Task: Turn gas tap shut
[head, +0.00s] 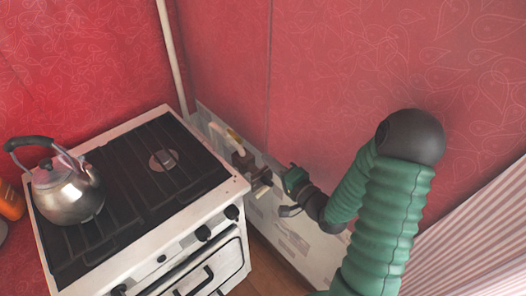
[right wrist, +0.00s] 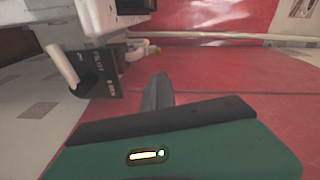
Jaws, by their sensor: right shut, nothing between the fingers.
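The gas tap (head: 243,160) is a small dark body with a pale lever (head: 233,136), low against the wall beside the stove's right back side. In the right wrist view, a dark block with lettering (right wrist: 98,72) and a pale lever (right wrist: 62,65) stands at upper left and appears to be this tap. My right gripper (head: 268,181) is shut and empty, just right of the tap. Its finger (right wrist: 158,90) shows in the wrist view, apart from the lever; contact with the tap body cannot be told. My left gripper is not in view.
A white stove (head: 210,226) with black grates and front knobs stands left of the tap. A steel kettle (head: 68,192) sits on it. A thin pipe (head: 171,55) runs up the corner.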

